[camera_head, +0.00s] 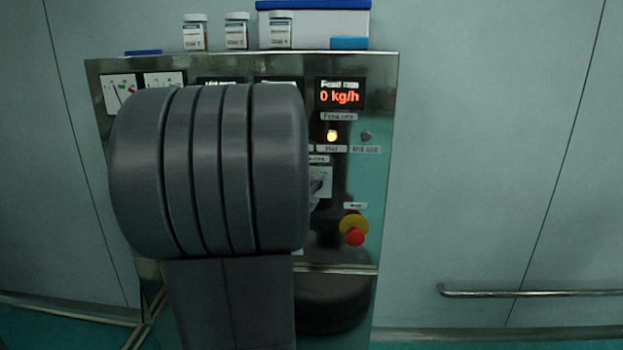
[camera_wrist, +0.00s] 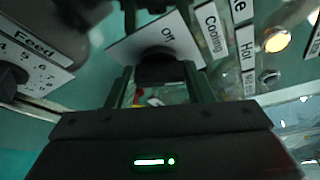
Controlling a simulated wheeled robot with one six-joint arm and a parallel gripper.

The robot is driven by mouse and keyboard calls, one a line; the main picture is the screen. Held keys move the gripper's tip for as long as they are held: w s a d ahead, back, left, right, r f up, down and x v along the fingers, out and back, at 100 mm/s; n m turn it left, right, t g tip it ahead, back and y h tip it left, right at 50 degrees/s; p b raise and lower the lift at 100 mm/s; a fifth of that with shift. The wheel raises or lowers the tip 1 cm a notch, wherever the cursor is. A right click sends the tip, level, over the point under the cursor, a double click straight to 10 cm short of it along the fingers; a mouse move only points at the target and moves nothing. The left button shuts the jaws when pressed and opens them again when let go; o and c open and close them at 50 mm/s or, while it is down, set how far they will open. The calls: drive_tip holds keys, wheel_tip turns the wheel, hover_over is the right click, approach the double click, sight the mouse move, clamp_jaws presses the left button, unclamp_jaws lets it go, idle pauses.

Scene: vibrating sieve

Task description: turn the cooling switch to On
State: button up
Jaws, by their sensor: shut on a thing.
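The cooling switch has a dark knob (camera_wrist: 160,68) on a white plate (camera_wrist: 125,47) in the wrist view. "Off" is readable on the plate, with the "Cooling" label (camera_wrist: 211,30) beside it. My gripper (camera_wrist: 160,85) is shut on the knob, one finger on each side. The fingers hide part of the plate, and no "On" mark is readable. In the head view my dark arm covers much of the panel and hides my gripper. Part of a white switch plate (camera_head: 321,184) shows at the arm's right edge.
The steel control panel (camera_head: 352,272) carries a red display (camera_head: 340,96) reading 0 kg/h, a lit yellow lamp (camera_head: 332,135) and a red emergency button (camera_head: 354,236). A feed dial plate (camera_wrist: 38,68) lies left in the wrist view. Bottles (camera_head: 237,31) stand on top.

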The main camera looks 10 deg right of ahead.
drive_tip(key=shift+m+g+y+p, duration=0.3)
drive_tip(key=shift+m+y+p, duration=0.4)
drive_tip(key=shift+m+p, duration=0.7)
drive_tip(key=o, duration=1)
drive_tip(key=shift+c, duration=0.2)
drive_tip(key=shift+s+r, duration=0.1)
drive_tip(key=p+v, duration=0.2)
drive_tip(key=v, duration=1.1)
drive_tip(key=shift+s+p, duration=0.35)
drive_tip(key=shift+p, duration=0.05)
